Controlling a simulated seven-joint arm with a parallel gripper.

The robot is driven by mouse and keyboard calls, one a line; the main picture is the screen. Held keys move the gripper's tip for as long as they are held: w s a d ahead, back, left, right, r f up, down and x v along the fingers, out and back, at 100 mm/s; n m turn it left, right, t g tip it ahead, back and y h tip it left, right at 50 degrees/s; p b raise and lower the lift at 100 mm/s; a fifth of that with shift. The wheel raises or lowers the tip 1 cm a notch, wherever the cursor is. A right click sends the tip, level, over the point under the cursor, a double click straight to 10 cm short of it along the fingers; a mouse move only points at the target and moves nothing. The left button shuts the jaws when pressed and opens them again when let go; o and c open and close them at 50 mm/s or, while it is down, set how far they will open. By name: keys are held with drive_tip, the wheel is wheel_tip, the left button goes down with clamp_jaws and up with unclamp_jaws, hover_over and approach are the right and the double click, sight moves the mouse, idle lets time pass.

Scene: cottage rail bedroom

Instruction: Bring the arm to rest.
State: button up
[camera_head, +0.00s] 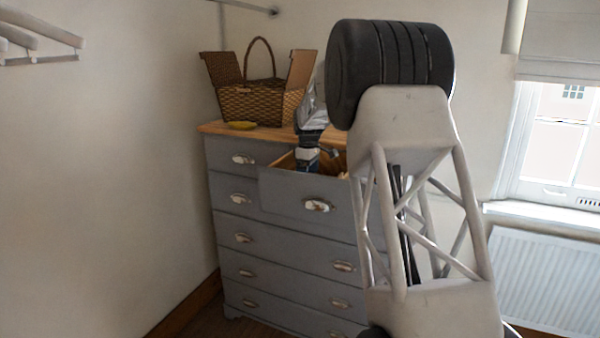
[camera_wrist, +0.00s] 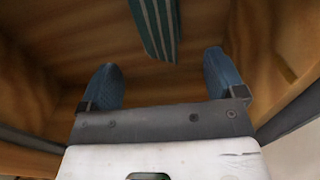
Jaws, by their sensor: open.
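My gripper (camera_wrist: 160,92) is open, with its two blue fingers apart inside the open wooden drawer. A teal striped thing (camera_wrist: 158,25) lies in the drawer ahead of the fingers, apart from them in the wrist view. In the head view my gripper (camera_head: 306,164) reaches down into the pulled-out top right drawer (camera_head: 285,190) of the grey dresser (camera_head: 250,235). The fingertips are hidden there by the drawer front. My arm's large pale link and black joint fill the right of the head view and hide the dresser's right side.
Drawer walls (camera_wrist: 275,50) surround my gripper. A radiator (camera_head: 545,280) and window (camera_head: 560,140) are at right, hangers (camera_head: 40,40) at upper left.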

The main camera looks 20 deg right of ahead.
drive_tip(key=s+a+r+m+t+h, duration=0.2)
drive_tip(key=s+a+r+t, duration=0.15)
drive_tip(key=s+r, duration=0.5)
drive_tip(key=s+a+r+m, duration=0.1)
drive_tip(key=s+a+r, duration=0.15)
drive_tip(key=s, duration=0.35)
drive_tip(key=s+a+r+m, duration=0.1)
drive_tip(key=s+a, duration=0.3)
drive_tip(key=s, duration=0.2)
drive_tip(key=s+a+f+m, duration=0.1)
drive_tip(key=s+a+f, duration=0.2)
drive_tip(key=s, duration=1)
drive_tip(key=s+a+f+m+y, duration=0.1)
drive_tip(key=s+a+f, duration=0.3)
drive_tip(key=s, duration=0.9)
drive_tip(key=s+a+f+m+y, duration=0.1)
drive_tip(key=s+a+f+m, duration=0.2)
drive_tip(key=s, duration=1.1)
wheel_tip(320, 180, down, 2)
drive_tip(key=shift+a+f+g, duration=0.25)
drive_tip(key=shift+a+g, duration=0.2)
drive_tip(key=shift+a, duration=0.2)
